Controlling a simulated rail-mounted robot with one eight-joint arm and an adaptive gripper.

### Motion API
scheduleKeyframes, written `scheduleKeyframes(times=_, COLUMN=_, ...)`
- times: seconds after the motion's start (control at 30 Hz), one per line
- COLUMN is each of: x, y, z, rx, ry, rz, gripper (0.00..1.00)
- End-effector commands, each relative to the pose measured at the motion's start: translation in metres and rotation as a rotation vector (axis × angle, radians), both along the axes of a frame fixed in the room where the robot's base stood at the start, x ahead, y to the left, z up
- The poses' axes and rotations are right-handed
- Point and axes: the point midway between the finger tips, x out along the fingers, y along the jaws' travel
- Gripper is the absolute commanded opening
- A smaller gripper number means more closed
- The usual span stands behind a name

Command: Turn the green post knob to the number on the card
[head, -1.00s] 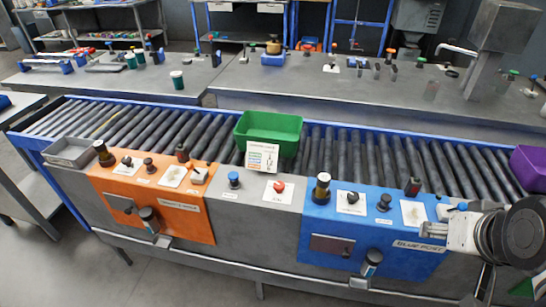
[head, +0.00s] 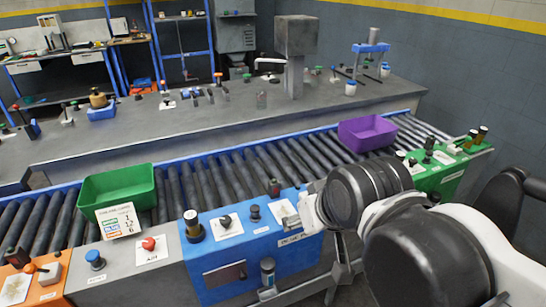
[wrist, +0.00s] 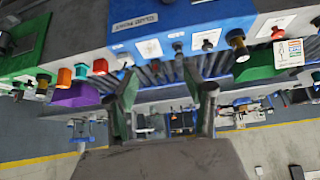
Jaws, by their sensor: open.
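The green post (head: 447,176) is a green panel at the right end of the conveyor in the head view, partly hidden by my arm. Several small dark controls stand on it; I cannot tell which is its knob. The card (head: 118,221) leans on the front of the green bin, with coloured rows and numbers too small to read surely. In the wrist view, which is upside down, my gripper (wrist: 160,72) is open and empty, with its fingers apart. The green post (wrist: 22,52) shows there at the far left, away from the fingers.
The blue panel (head: 212,262) with knobs is left of my arm. An orange panel (head: 22,280) is at the lower left. A green bin (head: 112,187) and a purple bin (head: 366,133) stand on the rollers (head: 250,172). A grey bench (head: 200,125) runs behind.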

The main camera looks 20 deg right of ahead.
Motion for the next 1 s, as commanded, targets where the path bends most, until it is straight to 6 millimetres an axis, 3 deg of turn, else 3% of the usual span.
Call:
scheduleKeyframes(times=0.17, x=0.005, y=-0.003, z=0.006, rx=0.01, ry=0.006, rz=-0.022, gripper=0.47)
scheduleKeyframes(times=0.37, x=0.039, y=-0.025, z=0.039, rx=0.078, ry=0.046, rz=-0.178, gripper=0.47)
scheduleKeyframes(times=0.7, x=0.119, y=-0.09, z=0.092, rx=0.234, ry=0.127, rz=-0.554, gripper=0.47)
scheduleKeyframes(times=1.0, x=0.186, y=-0.166, z=0.115, rx=0.362, ry=0.182, rz=-0.895, gripper=0.47)
